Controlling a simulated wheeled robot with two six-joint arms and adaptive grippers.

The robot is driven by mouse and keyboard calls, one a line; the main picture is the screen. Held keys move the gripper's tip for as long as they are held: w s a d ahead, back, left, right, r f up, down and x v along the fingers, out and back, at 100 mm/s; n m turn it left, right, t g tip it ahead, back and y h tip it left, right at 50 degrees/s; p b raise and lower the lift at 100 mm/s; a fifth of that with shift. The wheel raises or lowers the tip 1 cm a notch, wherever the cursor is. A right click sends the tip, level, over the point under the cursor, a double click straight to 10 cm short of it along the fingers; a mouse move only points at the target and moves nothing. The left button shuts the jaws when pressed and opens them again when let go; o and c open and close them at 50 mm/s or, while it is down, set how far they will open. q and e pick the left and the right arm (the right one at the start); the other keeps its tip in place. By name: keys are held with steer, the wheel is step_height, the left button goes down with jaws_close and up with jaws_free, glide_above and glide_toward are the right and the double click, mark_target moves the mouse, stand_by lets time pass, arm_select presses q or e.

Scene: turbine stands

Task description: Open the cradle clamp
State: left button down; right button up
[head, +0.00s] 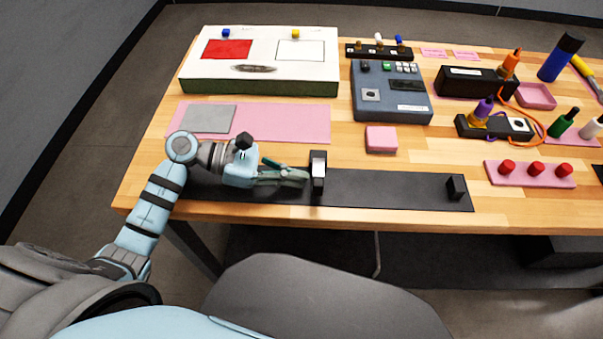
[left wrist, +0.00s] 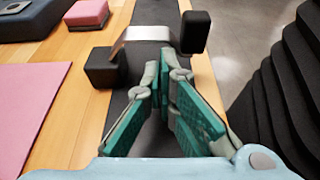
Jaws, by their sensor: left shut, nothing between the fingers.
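The cradle clamp (head: 318,170) stands on a long dark base (head: 390,190) along the table's front edge. In the left wrist view its metal band (left wrist: 146,42) spans between a black block (left wrist: 104,68) on the left and a black upright knob (left wrist: 195,32) on the right. My left gripper (head: 306,175) is low over the base, just left of the clamp. In the left wrist view its green-padded fingers (left wrist: 166,68) are together at the tips with nothing between them, close to the band. I cannot tell whether they touch it. My right gripper is not in view.
A second black post (head: 456,188) stands at the base's right end. Behind are a pink mat with a grey plate (head: 209,119), a pink block (head: 381,139), a grey control box (head: 400,105) and a white panel (head: 262,75). Red knobs (head: 540,170) sit at the right.

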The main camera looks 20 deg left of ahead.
arm_select(q)
steer(key=shift+x, duration=0.85)
steer(key=shift+w+a, duration=0.1)
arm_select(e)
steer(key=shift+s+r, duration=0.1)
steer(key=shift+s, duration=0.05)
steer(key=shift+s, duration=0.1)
